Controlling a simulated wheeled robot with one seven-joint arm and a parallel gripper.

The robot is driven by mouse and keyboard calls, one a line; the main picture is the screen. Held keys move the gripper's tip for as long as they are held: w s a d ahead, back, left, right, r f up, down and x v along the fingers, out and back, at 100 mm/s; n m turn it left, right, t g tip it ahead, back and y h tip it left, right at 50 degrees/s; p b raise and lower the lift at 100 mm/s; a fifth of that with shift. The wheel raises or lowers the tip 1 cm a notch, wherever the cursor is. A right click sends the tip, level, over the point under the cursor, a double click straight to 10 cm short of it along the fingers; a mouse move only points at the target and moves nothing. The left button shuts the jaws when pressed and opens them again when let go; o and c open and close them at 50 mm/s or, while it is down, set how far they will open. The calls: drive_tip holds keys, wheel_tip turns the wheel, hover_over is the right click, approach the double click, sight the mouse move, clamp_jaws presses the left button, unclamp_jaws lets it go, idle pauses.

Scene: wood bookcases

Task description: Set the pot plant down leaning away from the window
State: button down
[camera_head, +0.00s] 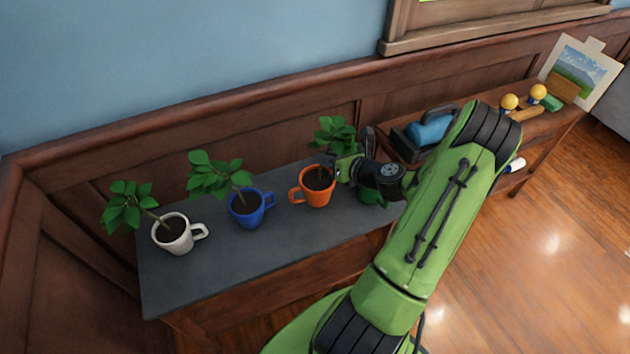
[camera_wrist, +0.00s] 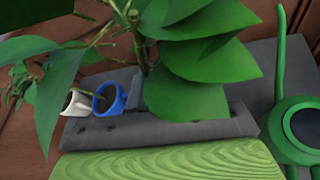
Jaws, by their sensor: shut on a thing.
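The pot plant in the orange mug (camera_head: 317,192) is at the right of the row, its handle to the left. Its leaves (camera_head: 334,132) rise up and slightly right, towards the window side. My gripper (camera_head: 340,172) is shut on this plant from the right. In the wrist view leaves (camera_wrist: 200,75) and a stem fill the space over the dark gripper (camera_wrist: 150,118); the orange mug is hidden there, so the exact grip point is unclear. I cannot tell whether the mug touches the top. The window (camera_head: 480,25) is at upper right, mostly out of view.
A blue mug plant (camera_head: 246,212) and a white mug plant (camera_head: 177,238) stand to the left, both leaning left. A green watering can (camera_wrist: 297,125) stands close right of my gripper. The grey top (camera_head: 270,255) is bare in front. A toolbox (camera_head: 428,130) sits farther right.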

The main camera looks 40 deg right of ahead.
sight(326, 178)
wheel_tip(326, 178, down, 4)
drive_tip(key=shift+f+b, duration=0.1)
drive_tip(key=shift+b, duration=0.8)
drive_tip(key=c, duration=1.1)
unclamp_jaws()
